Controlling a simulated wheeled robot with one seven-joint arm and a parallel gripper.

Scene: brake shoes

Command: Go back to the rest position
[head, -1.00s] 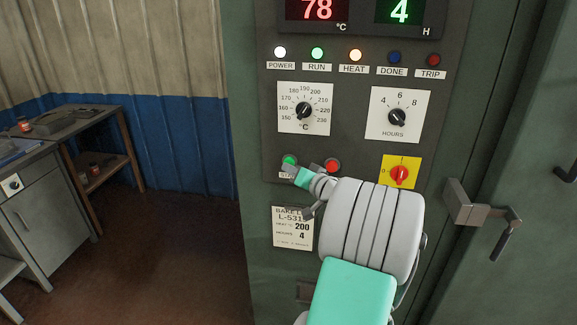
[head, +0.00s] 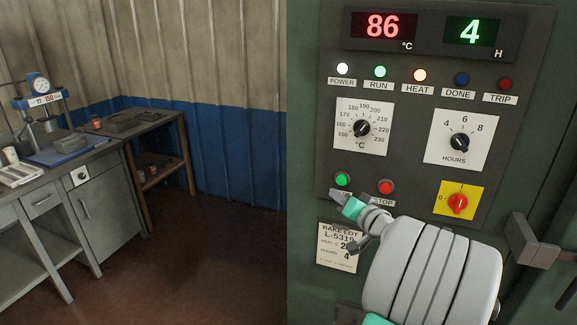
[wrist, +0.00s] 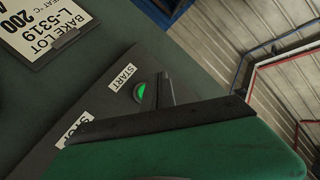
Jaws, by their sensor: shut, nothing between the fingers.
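My gripper (head: 338,197) is shut and empty, in front of the oven's control panel (head: 405,185), just below the green start button (head: 342,179). My arm comes up from the lower right. The red stop button (head: 386,187) is to the right; my gripper partly covers both button labels. In the wrist view the start button (wrist: 139,93) shows beside a dark finger, and the stop label is partly covered. I cannot tell from these views whether the gripper touches the panel.
The displays (head: 423,29) read 86 °C and 4 H; power, run and heat lamps are lit. A bake lot card (head: 337,262) is partly hidden behind my arm. A door handle (head: 535,250) juts out at right. A workbench (head: 100,190) stands left, with open floor between.

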